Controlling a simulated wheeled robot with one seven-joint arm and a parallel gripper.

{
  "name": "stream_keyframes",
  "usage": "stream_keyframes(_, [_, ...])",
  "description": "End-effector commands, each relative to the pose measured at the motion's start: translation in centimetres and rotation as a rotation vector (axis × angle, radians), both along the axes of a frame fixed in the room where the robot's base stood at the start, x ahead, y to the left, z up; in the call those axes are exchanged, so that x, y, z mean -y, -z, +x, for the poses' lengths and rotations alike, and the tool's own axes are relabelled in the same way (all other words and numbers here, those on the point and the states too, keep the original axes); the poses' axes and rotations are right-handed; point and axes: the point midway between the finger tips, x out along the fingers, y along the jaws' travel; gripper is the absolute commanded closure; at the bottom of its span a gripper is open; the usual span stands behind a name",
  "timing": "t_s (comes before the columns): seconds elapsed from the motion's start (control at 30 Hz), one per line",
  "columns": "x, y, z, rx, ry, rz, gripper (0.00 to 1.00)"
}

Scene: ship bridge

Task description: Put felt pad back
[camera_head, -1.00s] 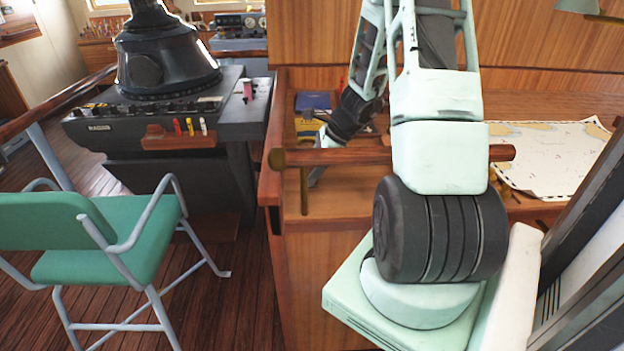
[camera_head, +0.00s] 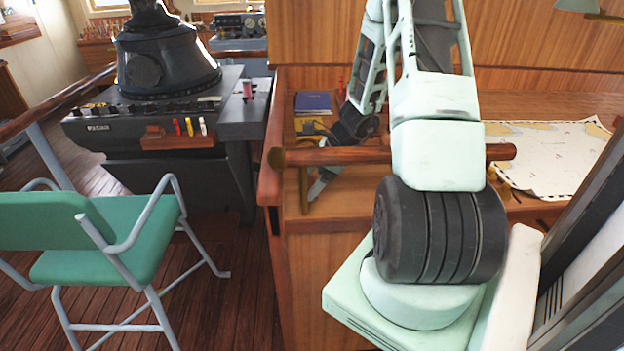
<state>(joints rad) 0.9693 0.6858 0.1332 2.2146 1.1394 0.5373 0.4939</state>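I cannot pick out a felt pad for certain. A small pink item (camera_head: 247,89) stands on the right side of the radar console; I cannot tell what it is. My gripper (camera_head: 317,188) points down and to the left over the wooden desk (camera_head: 340,206), behind the wooden rail. The rail and its post partly cover it. Its fingers are too small and covered to show whether they are open or hold anything.
A blue book (camera_head: 313,102) and a yellow item (camera_head: 309,124) lie on the desk behind my gripper. The wooden rail (camera_head: 330,156) crosses in front. A chart (camera_head: 550,155) lies at right. A green chair (camera_head: 110,240) and the radar console (camera_head: 150,110) stand at left.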

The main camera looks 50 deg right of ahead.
Motion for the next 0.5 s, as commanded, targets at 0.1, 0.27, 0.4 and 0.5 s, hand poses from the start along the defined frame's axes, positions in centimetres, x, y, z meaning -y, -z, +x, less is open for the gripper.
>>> stream_keyframes(0.1, [0.0, -0.3, 0.0, 0.0, 0.0, 0.0, 0.11])
stream_keyframes(0.27, [0.7, -2.0, -0.7, 0.003, 0.0, -0.005, 0.11])
stream_keyframes(0.4, [1.8, -4.5, -1.9, 0.004, 0.001, -0.006, 0.11])
stream_keyframes(0.5, [2.5, -6.3, -2.8, 0.003, 0.001, -0.006, 0.11])
